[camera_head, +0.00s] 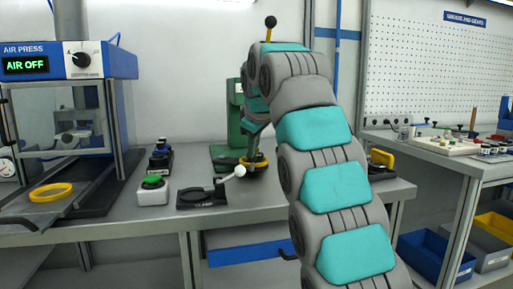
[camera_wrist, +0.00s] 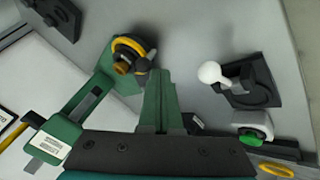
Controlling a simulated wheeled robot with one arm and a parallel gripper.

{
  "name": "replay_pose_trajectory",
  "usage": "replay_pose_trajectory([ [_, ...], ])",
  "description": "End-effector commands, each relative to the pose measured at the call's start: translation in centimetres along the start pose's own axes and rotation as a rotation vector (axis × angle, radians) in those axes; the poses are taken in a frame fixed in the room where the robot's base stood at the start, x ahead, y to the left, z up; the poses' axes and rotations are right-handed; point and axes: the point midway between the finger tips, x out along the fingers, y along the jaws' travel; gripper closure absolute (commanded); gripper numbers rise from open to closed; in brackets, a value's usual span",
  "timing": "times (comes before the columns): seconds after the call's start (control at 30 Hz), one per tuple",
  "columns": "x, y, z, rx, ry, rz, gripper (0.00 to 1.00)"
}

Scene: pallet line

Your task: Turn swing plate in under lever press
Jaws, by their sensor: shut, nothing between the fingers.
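The green lever press (camera_head: 236,105) stands on the bench behind my arm. A lever with a black ball knob (camera_head: 270,21) rises above it. In the wrist view the press (camera_wrist: 92,105) is a green slotted body with a white label. The swing plate with a yellow ring (camera_head: 261,161) is low at the press. In the wrist view the ring (camera_wrist: 118,42) surrounds an orange-brown part, with a dark knob beside it. My gripper (camera_head: 250,152) is shut and empty. Its fingertips (camera_wrist: 158,72) are close beside the ring and knob; contact cannot be told. My arm hides part of the press.
A black fixture (camera_head: 203,194) with a white ball handle (camera_head: 240,171) stands left of the press. A green button box (camera_head: 153,187) is farther left. The blue air press (camera_head: 60,62) reads AIR OFF, with a yellow ring (camera_head: 50,192) on its bed. Bare bench lies in front.

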Motion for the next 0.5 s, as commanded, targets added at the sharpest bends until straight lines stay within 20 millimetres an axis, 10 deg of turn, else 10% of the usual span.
replay_pose_trajectory([
  [0.5,6.2,0.0,0.0,0.001,0.000,0.002,1.00],
])
